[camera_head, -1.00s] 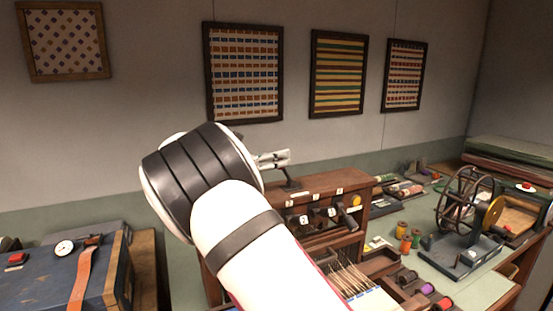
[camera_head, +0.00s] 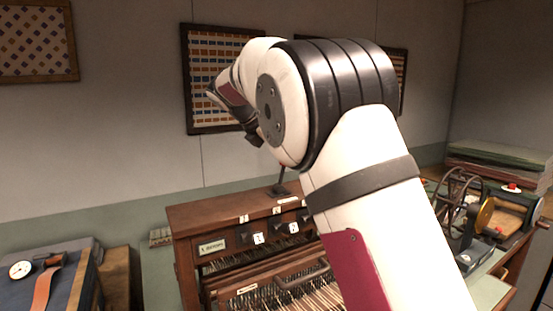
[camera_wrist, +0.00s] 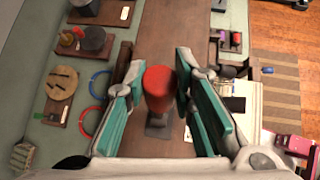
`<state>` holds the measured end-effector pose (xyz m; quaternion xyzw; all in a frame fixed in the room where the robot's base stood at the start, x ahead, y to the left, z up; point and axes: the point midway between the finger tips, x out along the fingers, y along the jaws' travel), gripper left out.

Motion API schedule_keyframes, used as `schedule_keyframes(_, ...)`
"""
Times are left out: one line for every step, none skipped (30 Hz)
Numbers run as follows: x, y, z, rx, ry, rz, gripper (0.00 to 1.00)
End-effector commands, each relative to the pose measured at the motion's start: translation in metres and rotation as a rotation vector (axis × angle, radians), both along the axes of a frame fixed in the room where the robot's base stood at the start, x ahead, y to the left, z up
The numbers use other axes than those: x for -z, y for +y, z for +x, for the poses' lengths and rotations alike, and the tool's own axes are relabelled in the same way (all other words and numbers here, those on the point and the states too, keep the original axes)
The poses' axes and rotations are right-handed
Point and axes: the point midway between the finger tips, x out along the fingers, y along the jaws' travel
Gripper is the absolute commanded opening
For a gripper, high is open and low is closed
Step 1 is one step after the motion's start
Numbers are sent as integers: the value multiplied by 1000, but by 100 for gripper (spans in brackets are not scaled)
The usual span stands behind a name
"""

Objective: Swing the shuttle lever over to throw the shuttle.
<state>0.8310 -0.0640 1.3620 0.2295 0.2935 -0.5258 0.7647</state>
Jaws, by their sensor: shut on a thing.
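The lever's red knob (camera_wrist: 159,82) stands between my gripper's (camera_wrist: 162,88) teal finger pads in the wrist view, and the gripper is shut on it. The lever's dark base (camera_wrist: 158,128) sits on the brown wooden top of the loom (camera_wrist: 183,30). In the head view the thin dark lever shaft (camera_head: 282,176) rises from the top of the loom (camera_head: 215,212), tilted slightly right. My arm hides the knob and the fingertips there.
A blue chest (camera_head: 55,285) stands left of the loom. A spoked wheel device (camera_head: 462,205) is to the right. In the wrist view, blue (camera_wrist: 99,80) and red (camera_wrist: 88,122) rings and a round wooden disc (camera_wrist: 61,82) lie to the left of the loom top.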

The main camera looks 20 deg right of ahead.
Motion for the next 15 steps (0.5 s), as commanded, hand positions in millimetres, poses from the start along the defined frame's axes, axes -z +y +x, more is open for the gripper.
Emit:
schedule_keyframes(1, -5, 3, 4, 1, 40, 0)
schedule_keyframes(2, -8, 3, 5, 5, 62, 0)
schedule_keyframes(3, -10, 3, 4, 11, 89, 0)
schedule_keyframes(3, -12, 4, 3, 14, 109, 0)
schedule_keyframes(4, -14, 4, 3, 18, 128, 0)
schedule_keyframes(5, -16, 5, 3, 23, 150, 0)
schedule_keyframes(6, -17, 5, 3, 26, 166, 0)
schedule_keyframes(6, -18, 5, 2, 30, 181, 0)
schedule_keyframes(7, -20, 5, 3, 34, 200, 0)
schedule_keyframes(7, -21, 5, 2, 37, 211, 0)
schedule_keyframes(8, -22, 5, 2, 40, 223, 0)
schedule_keyframes(9, -22, 6, 0, 42, 236, 0)
schedule_keyframes(9, -23, 6, 1, 43, 245, 0)
schedule_keyframes(9, -24, 6, 1, 46, 254, 0)
schedule_keyframes(10, -24, 6, 1, 47, 262, 0)
